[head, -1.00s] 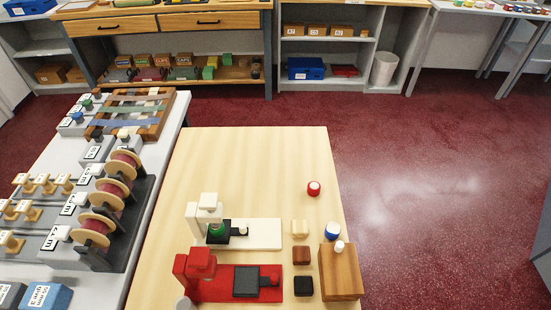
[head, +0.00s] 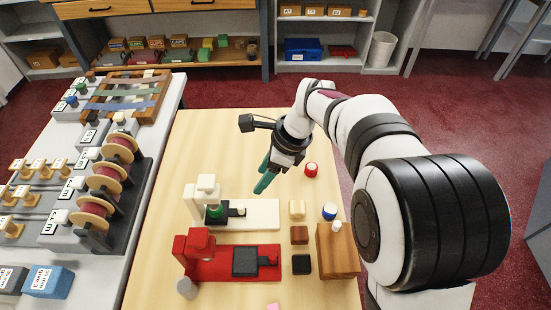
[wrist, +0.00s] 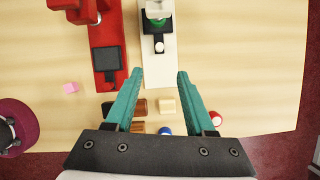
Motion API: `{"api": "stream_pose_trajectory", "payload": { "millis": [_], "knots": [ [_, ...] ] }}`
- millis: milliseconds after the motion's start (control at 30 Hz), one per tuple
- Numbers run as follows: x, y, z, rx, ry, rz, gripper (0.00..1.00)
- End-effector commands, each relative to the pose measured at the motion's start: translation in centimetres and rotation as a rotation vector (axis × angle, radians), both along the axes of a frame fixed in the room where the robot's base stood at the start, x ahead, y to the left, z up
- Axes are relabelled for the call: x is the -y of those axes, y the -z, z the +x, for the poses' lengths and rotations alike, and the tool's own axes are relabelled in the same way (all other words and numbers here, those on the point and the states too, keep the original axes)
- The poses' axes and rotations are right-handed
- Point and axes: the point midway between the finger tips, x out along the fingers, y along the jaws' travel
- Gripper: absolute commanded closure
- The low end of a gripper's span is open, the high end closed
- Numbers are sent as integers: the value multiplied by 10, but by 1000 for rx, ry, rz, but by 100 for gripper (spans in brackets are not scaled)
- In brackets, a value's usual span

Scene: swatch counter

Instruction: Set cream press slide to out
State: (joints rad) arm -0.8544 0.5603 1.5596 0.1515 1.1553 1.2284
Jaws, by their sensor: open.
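The cream press (head: 262,214) stands on the wooden table behind the red press. Its slide is a black plate (head: 218,214) with a round cream knob (head: 241,211); a green piece (head: 216,209) sits under the press head. In the wrist view the cream press (wrist: 158,72) runs up from between my fingers, with its black slide (wrist: 154,28) and knob (wrist: 159,47) near the top. My gripper (head: 263,184) has teal fingers and hangs above the table beyond the cream press, apart from it. In the wrist view my gripper (wrist: 160,82) is open and empty.
The red press (head: 205,271) with a dark square plate (head: 245,261) stands in front. Small blocks (head: 299,235), a wooden block (head: 338,252), a blue-and-white piece (head: 329,211) and a red-and-white piece (head: 311,169) lie to the right.

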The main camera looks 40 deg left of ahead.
Motion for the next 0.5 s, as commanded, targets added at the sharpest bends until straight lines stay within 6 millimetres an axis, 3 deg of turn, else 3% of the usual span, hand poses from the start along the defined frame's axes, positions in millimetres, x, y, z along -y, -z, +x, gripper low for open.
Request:
{"api": "stream_pose_trajectory", "payload": {
  "millis": [167,500],
  "knots": [
    [-8,29,-8,-3,-2,-5,45],
    [-37,118,-29,-2,-2,-4,45]
  ]
}}
